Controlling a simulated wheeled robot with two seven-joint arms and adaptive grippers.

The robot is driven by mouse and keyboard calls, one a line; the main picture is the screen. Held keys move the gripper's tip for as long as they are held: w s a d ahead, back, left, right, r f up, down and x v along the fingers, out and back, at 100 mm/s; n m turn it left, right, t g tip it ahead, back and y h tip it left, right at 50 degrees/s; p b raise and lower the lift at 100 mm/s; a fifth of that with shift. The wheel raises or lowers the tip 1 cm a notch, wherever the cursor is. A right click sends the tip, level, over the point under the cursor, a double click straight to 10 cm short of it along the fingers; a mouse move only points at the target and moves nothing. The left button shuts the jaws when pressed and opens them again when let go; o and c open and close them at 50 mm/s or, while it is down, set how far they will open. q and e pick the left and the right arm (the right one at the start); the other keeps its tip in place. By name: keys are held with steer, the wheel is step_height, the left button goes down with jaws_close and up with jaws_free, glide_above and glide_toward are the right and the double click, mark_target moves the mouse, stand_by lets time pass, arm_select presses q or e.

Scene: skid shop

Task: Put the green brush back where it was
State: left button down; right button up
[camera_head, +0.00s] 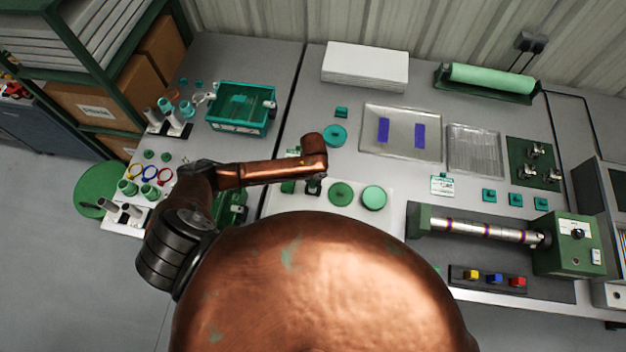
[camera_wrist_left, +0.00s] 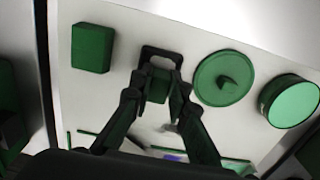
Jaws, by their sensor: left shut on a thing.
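My left arm comes in from the left in the head view, and its gripper (camera_head: 313,187) is low over the white board, mostly hidden under the copper arm link. In the left wrist view the gripper (camera_wrist_left: 160,80) is shut on a small green block-like piece, which I take to be the green brush (camera_wrist_left: 157,92). A dark square outline surrounds the fingertips at the board. Whether the piece touches the board I cannot tell. My right gripper is not in view.
A green block (camera_wrist_left: 92,47) stands on one side of the gripper, a green disc (camera_wrist_left: 223,78) and a green cylinder (camera_wrist_left: 290,100) on the other. The white board (camera_head: 300,210) holds them. A metal tray (camera_head: 400,144) and green roller machine (camera_head: 567,245) lie right.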

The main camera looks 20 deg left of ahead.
arm_select(q)
steer(key=shift+f, duration=0.1)
steer(key=shift+f, duration=0.45)
steer(key=c, duration=1.8)
jaws_free()
steer(key=shift+c, duration=0.2)
steer(key=shift+r, duration=0.25)
step_height(320, 180, up, 13)
steer(key=shift+f+b, duration=0.15)
steer(key=shift+b, duration=0.15)
